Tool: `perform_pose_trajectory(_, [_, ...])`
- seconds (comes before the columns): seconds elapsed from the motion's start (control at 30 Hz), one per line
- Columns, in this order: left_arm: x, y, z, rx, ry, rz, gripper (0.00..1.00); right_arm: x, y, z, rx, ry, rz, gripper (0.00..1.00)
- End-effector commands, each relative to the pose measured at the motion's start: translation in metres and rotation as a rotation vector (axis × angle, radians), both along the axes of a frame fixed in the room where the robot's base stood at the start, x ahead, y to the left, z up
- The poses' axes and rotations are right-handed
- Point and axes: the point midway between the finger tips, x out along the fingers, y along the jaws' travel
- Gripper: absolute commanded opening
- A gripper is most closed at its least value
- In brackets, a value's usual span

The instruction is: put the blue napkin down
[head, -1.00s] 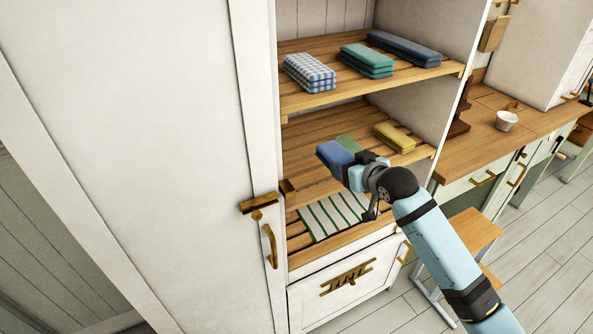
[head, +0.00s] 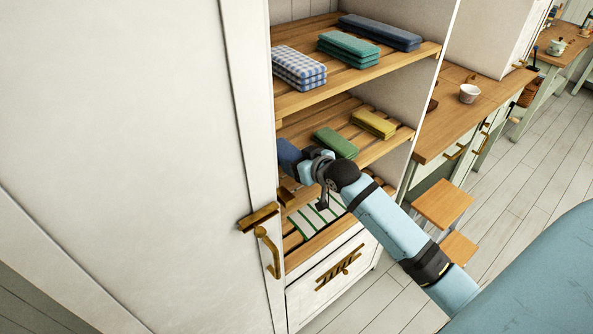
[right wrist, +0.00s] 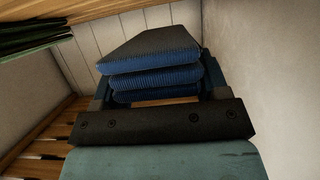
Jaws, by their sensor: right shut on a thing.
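The blue napkin (head: 289,156) is a thick folded bundle, held at the left end of the middle shelf (head: 392,145), close to the cabinet's left side. My right gripper (head: 305,162) is shut on it. In the right wrist view the napkin (right wrist: 150,58) shows several blue folds between the fingers. Whether it touches the shelf slats cannot be told. The gripper and the door edge hide part of it in the head view. My left gripper is not in view.
A green napkin (head: 336,142) and a yellow napkin (head: 374,124) lie to the right on the middle shelf. Checked (head: 299,67), teal (head: 348,48) and dark blue (head: 380,31) napkins lie above. A striped cloth (head: 318,217) lies below. A white door (head: 130,140) stands close on the left.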

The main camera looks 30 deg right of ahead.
Motion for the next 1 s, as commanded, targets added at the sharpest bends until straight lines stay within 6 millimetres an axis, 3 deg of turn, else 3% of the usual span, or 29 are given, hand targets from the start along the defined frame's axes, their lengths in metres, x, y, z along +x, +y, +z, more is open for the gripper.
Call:
perform_pose_trajectory(0.33, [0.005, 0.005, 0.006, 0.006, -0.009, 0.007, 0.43, 0.0, 0.0, -0.038, 0.0, 0.0, -0.001, 0.42])
perform_pose_trajectory(0.7, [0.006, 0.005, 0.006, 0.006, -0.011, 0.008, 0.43, 0.0, 0.0, -0.044, -0.001, -0.001, -0.001, 0.42])
perform_pose_trajectory(0.73, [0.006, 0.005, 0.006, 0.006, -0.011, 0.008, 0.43, 0.0, 0.0, -0.044, -0.001, -0.001, 0.0, 0.72])
perform_pose_trajectory(0.8, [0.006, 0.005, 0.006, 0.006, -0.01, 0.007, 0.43, 0.0, 0.0, -0.043, -0.001, -0.001, 0.0, 0.89])
perform_pose_trajectory(0.83, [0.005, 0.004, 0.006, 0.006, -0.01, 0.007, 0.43, 0.0, 0.0, -0.043, -0.001, -0.001, 0.0, 0.93])
perform_pose_trajectory(1.0, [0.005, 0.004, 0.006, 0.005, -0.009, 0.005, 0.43, 0.0, 0.0, -0.043, -0.001, -0.001, 0.0, 0.93])
